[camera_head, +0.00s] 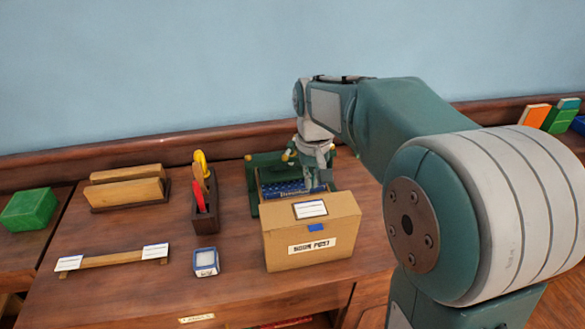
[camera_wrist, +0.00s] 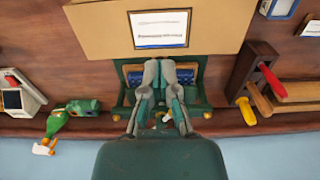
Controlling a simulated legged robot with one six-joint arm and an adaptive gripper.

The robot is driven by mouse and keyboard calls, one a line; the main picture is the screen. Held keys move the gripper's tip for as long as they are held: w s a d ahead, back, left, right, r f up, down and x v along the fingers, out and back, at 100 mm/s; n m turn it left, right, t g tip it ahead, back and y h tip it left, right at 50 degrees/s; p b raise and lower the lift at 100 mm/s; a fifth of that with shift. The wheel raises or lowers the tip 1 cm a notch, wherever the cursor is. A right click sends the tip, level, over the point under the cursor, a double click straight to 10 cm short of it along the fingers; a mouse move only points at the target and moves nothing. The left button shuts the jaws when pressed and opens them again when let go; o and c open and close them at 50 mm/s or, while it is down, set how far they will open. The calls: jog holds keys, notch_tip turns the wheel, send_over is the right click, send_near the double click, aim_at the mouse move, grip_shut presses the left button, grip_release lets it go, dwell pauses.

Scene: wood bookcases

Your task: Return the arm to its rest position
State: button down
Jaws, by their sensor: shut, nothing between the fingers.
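My arm reaches in from the right of the head view, bent over the desk. My gripper (camera_head: 318,178) points down just behind a cardboard box (camera_head: 285,245) labelled "BOOK POST", over a green stand (camera_head: 252,187) with a blue patterned piece (camera_head: 285,188) in it. In the wrist view my gripper (camera_wrist: 159,66) has its fingers together and empty, in front of the green stand (camera_wrist: 198,100) and close to the cardboard box (camera_wrist: 95,28). Whether the fingers touch the stand or box cannot be told.
On the wooden desk (camera_head: 120,290) are a wooden file holder (camera_head: 128,188), a dark tool holder (camera_head: 205,215), a small white-and-blue box (camera_head: 205,262) and a labelled wooden strip (camera_head: 110,260). A green block (camera_head: 30,209) lies at left. A blue wall stands behind.

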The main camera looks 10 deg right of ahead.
jog(key=s+r+t, duration=0.3)
jog(key=s+t, duration=0.2)
jog(key=s, duration=1.6)
jog(key=shift+t, duration=0.3)
jog(key=shift+w, duration=0.1)
jog(key=g, duration=0.6)
send_over(310, 208)
jog(key=shift+f, duration=3.8)
